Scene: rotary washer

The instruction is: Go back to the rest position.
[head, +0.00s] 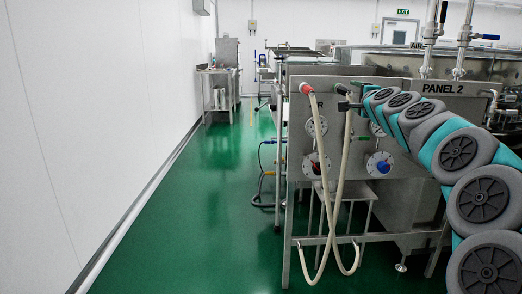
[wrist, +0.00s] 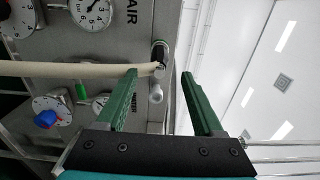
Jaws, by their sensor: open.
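My gripper (wrist: 160,74) is open in the wrist view, its two green fingers spread apart with nothing held. Between and just beyond the fingertips is a dark and silver fitting (wrist: 158,52) on the panel, with a cream hose (wrist: 70,69) running left from it. Whether a finger touches the fitting or hose, I cannot tell. In the head view my arm reaches in from the right, and my gripper (head: 348,105) is small and dark at the panel's upper middle, beside the upper end of the cream hose (head: 336,190).
The floor aisle (head: 200,200) to the left is clear, bounded by a white wall (head: 80,120).

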